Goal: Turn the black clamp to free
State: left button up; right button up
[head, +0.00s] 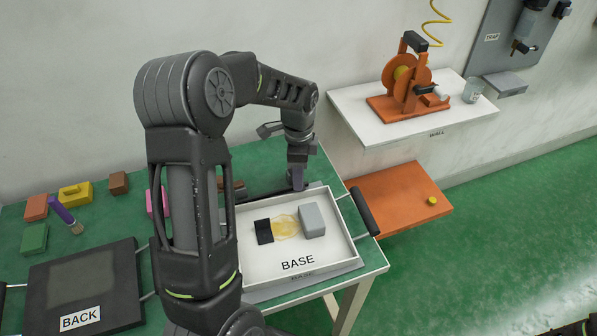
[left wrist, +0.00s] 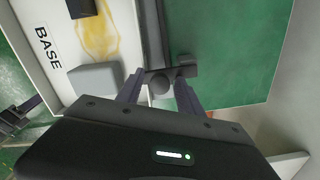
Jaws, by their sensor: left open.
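A black clamp (left wrist: 178,68) shows in the left wrist view at the end of a dark bar, with a round dark knob beside it. The bar runs along the back edge of the white BASE tray. My left gripper (head: 298,186) points down there, at the tray's back right corner in the head view. In the left wrist view, my left gripper (left wrist: 158,92) is open, with its fingers on either side of the knob. I cannot tell whether they touch it.
The BASE tray (head: 345,244) holds a grey block (head: 312,220), a black block (head: 263,231) and a yellow smear. A black BACK panel (head: 125,300) and coloured blocks lie left on the green table. An orange shelf (head: 385,195) sits right of the tray, below a white wall shelf (head: 345,112).

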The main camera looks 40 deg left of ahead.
pick_arm(q)
jog(key=shift+c, duration=0.3)
grip_shut()
dwell(1.0)
